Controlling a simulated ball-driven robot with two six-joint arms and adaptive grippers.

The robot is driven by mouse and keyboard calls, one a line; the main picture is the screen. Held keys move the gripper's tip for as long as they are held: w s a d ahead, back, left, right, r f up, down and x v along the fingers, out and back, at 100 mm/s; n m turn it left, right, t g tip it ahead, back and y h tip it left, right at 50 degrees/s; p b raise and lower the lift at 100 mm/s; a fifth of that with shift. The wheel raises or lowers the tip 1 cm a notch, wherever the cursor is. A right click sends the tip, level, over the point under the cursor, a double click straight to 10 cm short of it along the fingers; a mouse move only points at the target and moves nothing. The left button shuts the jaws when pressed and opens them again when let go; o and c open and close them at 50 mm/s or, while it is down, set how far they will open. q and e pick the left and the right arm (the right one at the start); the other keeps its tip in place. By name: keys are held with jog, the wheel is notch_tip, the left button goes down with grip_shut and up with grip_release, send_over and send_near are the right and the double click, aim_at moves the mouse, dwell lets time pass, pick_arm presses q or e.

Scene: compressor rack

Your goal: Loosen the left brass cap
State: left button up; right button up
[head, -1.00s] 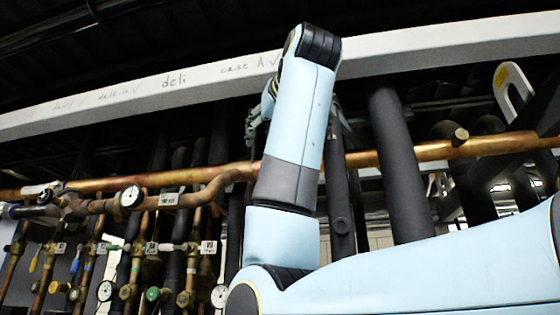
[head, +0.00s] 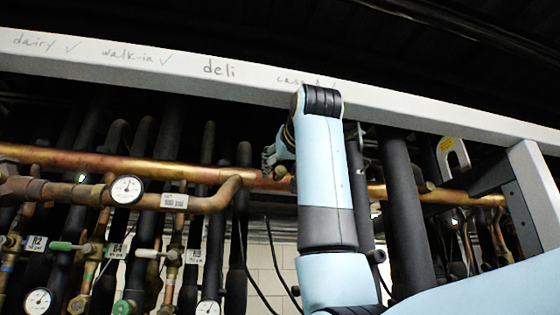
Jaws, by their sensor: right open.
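A long copper pipe (head: 120,165) runs across the rack. A small round brass-coloured fitting (head: 281,173) shows on it just left of my right forearm, partly hidden; I cannot tell for sure that it is the left brass cap. Another brass cap (head: 426,187) sticks out from the pipe to the right of my arm. My right gripper (head: 270,157) shows only in part, dark grey, beside my upright blue arm. It is open, just above and left of the partly hidden fitting; I cannot tell whether they touch. My left gripper is out of view.
A pale beam (head: 219,87) with handwritten labels crosses above the pipe. Gauges (head: 126,190), valves and tagged lines crowd the lower left. A thick black insulated pipe (head: 405,215) stands right of my arm, with a grey metal post (head: 535,200) farther right.

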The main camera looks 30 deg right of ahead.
jog(key=shift+w+d+r, duration=0.1)
jog(key=shift+w+d, duration=0.05)
jog(key=shift+w, duration=0.45)
jog(key=shift+w+d, duration=0.1)
jog(key=shift+d, duration=0.15)
grip_shut()
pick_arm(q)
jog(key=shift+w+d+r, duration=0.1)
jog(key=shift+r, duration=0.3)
